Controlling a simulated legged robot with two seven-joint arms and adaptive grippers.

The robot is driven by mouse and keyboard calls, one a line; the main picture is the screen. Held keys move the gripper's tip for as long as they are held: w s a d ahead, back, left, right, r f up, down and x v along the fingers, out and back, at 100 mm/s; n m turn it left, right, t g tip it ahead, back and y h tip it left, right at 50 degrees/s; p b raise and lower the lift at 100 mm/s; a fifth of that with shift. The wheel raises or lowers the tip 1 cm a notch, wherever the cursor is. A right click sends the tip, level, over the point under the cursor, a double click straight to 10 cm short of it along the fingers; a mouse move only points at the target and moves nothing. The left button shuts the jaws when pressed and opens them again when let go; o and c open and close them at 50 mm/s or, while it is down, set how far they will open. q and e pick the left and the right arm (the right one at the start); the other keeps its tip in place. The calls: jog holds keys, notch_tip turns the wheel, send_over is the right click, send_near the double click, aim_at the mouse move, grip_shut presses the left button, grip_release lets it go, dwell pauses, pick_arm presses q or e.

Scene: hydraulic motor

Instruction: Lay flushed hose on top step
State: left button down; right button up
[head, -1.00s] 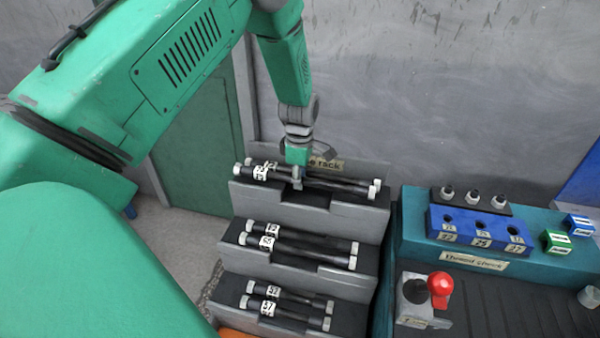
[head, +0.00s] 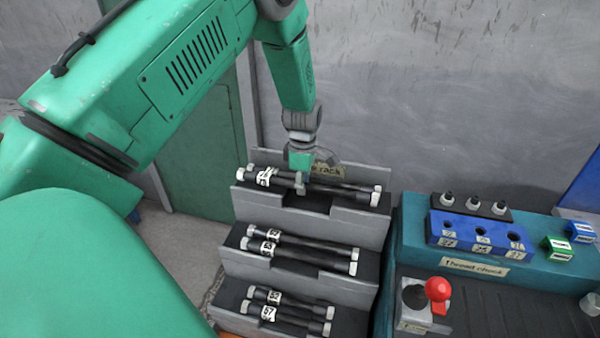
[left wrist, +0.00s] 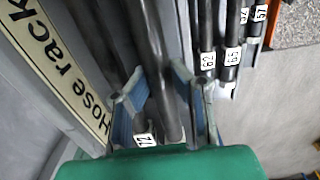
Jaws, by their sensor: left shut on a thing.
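My left gripper (head: 301,186) is over the top step of the grey stepped hose rack (head: 352,226), pointing down and shut on a dark hose (head: 345,193) with pale end fittings. The hose lies along or just above the step; contact is hard to tell. A second dark hose (head: 350,184) is close behind it. My right gripper is not in view.
Pairs of tagged hoses lie on the middle step (head: 310,256) and the bottom step (head: 295,315). A teal thread check bench (head: 415,240) stands at right, with a blue block (head: 480,234) and a red-knobbed lever (head: 438,289). A grey wall rises behind the rack.

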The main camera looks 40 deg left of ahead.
pick_arm(q)
jog(key=shift+d+r, duration=0.1)
jog(key=shift+d, duration=0.45)
jog(key=shift+a+f, duration=0.2)
jog(key=shift+a, duration=0.1)
jog(key=shift+d, duration=0.2)
jog(key=shift+d+r+p, duration=0.2)
jog(key=shift+d+p, duration=0.1)
jog(key=shift+d, duration=0.55)
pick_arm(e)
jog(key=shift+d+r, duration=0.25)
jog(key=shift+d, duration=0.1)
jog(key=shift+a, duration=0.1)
pick_arm(q)
jog(key=shift+a+f, duration=0.2)
jog(key=shift+a, duration=0.25)
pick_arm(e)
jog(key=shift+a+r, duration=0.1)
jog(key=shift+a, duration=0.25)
pick_arm(q)
jog(key=shift+d+r, duration=0.1)
jog(key=shift+d, duration=0.2)
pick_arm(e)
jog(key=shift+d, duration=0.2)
pick_arm(q)
jog(key=shift+d, duration=0.1)
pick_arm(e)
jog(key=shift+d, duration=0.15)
